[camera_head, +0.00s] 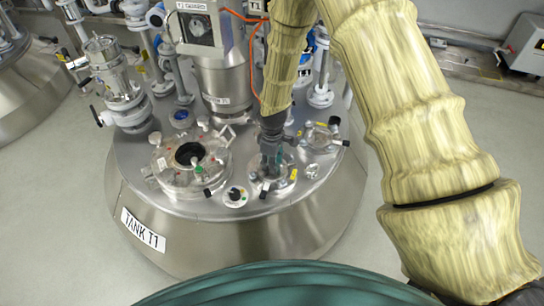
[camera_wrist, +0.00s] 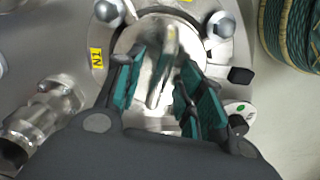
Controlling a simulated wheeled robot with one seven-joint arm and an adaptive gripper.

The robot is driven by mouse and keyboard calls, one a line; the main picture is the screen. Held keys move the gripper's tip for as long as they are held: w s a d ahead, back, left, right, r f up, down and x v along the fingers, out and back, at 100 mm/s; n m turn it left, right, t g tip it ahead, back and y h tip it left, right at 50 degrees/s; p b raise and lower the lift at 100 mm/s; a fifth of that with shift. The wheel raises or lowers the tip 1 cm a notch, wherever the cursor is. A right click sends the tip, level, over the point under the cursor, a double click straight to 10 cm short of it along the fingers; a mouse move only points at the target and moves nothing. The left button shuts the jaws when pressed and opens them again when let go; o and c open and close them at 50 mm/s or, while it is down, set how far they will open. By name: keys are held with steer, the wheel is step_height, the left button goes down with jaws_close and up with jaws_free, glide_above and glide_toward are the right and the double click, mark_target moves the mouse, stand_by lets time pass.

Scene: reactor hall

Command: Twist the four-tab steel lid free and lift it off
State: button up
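The steel lid (camera_wrist: 135,38) is round and shiny, with an upright grip bar (camera_wrist: 162,72) across its middle. It sits on a port of the tank top, and in the head view the port (camera_head: 287,186) is partly hidden by my gripper. My gripper (camera_wrist: 162,64) points down over the lid, its teal finger pads on either side of the bar. The fingers stand apart, with slight gaps to the bar visible. My gripper also shows in the head view (camera_head: 271,160). The lid's tabs are not clearly visible, being partly covered by my fingers.
Clamp knobs (camera_wrist: 221,24) ring the port. A larger round hatch (camera_head: 165,172) is left of it, and a smaller fitting (camera_head: 320,137) is at its right. A black-and-white dial (camera_head: 235,196) sits close in front. Pipes and a motor housing (camera_head: 200,28) crowd the back.

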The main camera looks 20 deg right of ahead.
steer(key=shift+f, duration=0.3)
steer(key=shift+c, duration=0.3)
jaws_close()
steer(key=shift+r+m+p, duration=0.1)
steer(key=shift+m+p, duration=0.65)
steer(key=shift+m, duration=0.65)
steer(key=shift+m+p, duration=0.35)
steer(key=shift+m, duration=0.75)
steer(key=shift+r+p, duration=2.9)
steer(key=shift+r, duration=0.8)
